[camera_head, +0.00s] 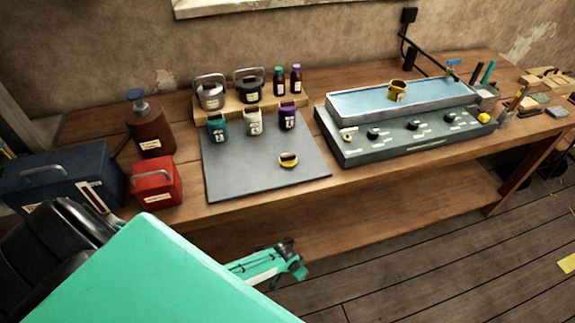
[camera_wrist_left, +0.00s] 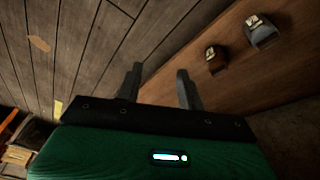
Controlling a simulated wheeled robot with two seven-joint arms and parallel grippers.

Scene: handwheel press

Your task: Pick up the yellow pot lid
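The yellow pot lid (camera_head: 288,160) is a small round yellow disc with a dark handle on top. It lies on the grey mat (camera_head: 240,185), near the mat's front right part. My left gripper (camera_head: 290,262) shows in the head view in front of the table edge, below and apart from the lid. In the left wrist view, my left gripper (camera_wrist_left: 158,72) has its two fingers spread with nothing between them. The lid is not recognisable in that view. My right gripper is not in view.
Labelled jars (camera_head: 253,122) stand behind the lid, before a wooden stand (camera_head: 230,108) with lidded pots and bottles. A red box (camera_head: 158,183) is at left. A water bath (camera_head: 350,103) with a yellow pot (camera_head: 397,91) is at right. The mat around the lid is clear.

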